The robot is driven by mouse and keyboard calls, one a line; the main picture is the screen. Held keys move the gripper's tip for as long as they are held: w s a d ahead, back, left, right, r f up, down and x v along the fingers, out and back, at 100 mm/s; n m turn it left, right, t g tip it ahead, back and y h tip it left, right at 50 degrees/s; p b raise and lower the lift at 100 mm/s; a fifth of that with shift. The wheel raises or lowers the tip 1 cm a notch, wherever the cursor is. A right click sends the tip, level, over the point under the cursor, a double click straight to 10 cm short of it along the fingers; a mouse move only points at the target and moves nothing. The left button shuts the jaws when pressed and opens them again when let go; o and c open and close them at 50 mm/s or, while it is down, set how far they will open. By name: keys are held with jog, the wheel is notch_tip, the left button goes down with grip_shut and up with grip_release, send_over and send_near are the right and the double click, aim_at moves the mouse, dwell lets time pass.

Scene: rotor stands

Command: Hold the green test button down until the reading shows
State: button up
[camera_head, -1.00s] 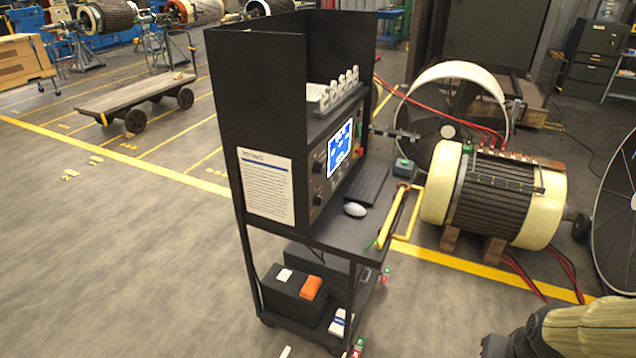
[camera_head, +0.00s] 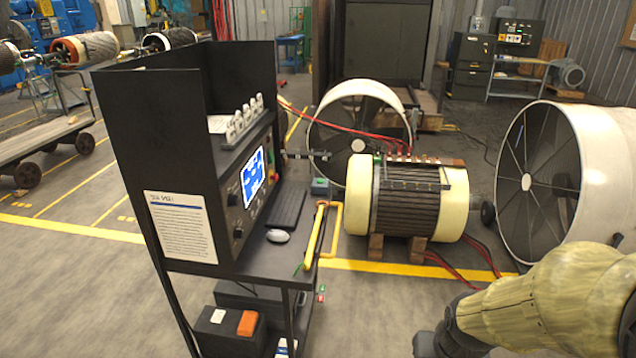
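A black test cabinet (camera_head: 160,150) on a wheeled stand is left of centre. Its sloped panel carries a lit blue screen (camera_head: 252,177); the writing on it is too small to read. My arm, in a tan cover (camera_head: 550,305), enters at the lower right, well apart from the box. Its dark joint reaches the bottom edge, and no gripper fingers show.
A keyboard, a white mouse (camera_head: 278,236) and a yellow bar-like tool (camera_head: 313,238) lie on the shelf. A cream-ended motor (camera_head: 455,200) on wooden blocks stands right of it, with red cables. Large round fans (camera_head: 515,180) stand behind and at right. Open floor lies in front.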

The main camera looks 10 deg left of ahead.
dwell(0.3)
grip_shut()
dwell(1.6)
